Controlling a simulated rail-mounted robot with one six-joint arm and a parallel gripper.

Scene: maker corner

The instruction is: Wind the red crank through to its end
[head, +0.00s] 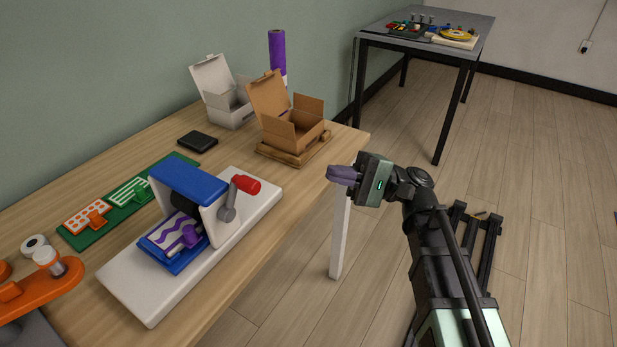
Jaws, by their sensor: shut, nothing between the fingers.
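The red crank handle (246,184) sticks out to the right from a grey crank arm (228,208) on the side of a blue and white press (190,184). The press stands on a white base board (148,303) on the wooden table. A blue tray (165,257) with a purple-patterned sheet and a purple clamp-like part sits at its front. My gripper (332,174) is shut and empty. It is to the right of the crank, apart from it, near the table's right edge.
An open cardboard box (292,132), an open white box (230,107) and a purple roll (277,52) stand at the back. A black block (197,141) and green board (80,235) lie left. An orange tool (35,290) is front left. A second table (398,44) stands behind.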

